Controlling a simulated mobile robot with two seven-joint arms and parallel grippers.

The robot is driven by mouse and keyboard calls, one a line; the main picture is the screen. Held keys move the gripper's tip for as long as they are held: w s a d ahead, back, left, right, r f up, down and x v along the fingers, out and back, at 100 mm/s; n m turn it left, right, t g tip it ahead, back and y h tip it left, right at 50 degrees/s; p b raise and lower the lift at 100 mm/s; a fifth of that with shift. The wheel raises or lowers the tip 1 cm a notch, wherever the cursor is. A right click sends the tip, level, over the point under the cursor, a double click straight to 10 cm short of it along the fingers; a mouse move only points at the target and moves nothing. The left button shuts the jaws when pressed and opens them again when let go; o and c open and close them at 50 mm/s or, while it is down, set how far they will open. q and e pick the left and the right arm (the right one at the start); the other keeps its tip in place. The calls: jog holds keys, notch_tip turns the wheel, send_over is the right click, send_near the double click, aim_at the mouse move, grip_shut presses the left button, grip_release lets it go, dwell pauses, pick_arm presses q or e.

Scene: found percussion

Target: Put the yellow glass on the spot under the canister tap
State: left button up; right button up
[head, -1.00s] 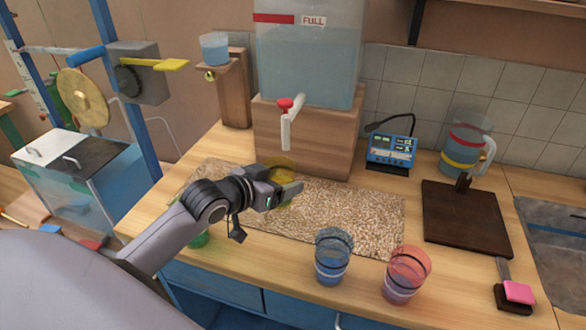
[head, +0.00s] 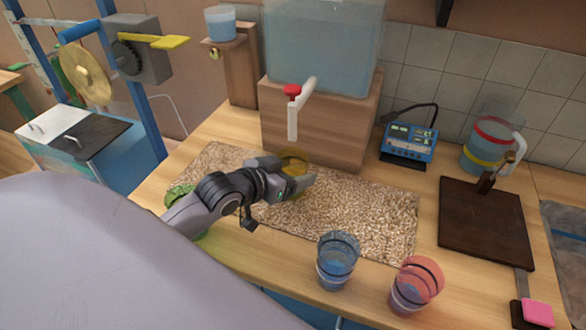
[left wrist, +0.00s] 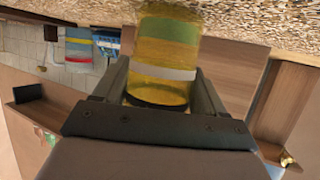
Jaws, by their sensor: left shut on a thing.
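My left gripper (head: 296,178) is shut on the yellow glass (head: 294,160), above or at the pebbly mat in front of the canister stand. In the left wrist view the yellow glass (left wrist: 165,55) is upside down in the picture, between both fingers, with green and white bands. I cannot tell whether its base touches the mat. The canister tap (head: 294,115), white with a red knob, hangs from the clear canister (head: 325,45) beyond and above the glass. The gripper hides much of the glass in the head view. No marked spot shows clearly. My right gripper is not in view.
A blue glass (head: 338,262) and a red glass (head: 415,285) stand near the front edge. A blue meter (head: 408,145), a banded jug (head: 487,148) and a dark board (head: 485,225) are to the right. The pebbly mat (head: 370,215) is bare right of the gripper.

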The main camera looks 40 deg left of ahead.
pick_arm(q)
jog(key=o, duration=1.2)
jog(key=shift+f, duration=0.15)
jog(key=shift+o, duration=0.2)
jog(key=shift+r, duration=0.2)
jog(key=v, duration=1.1)
jog(key=shift+s+r, duration=0.2)
jog(key=shift+s, duration=0.15)
jog(key=shift+s, duration=0.1)
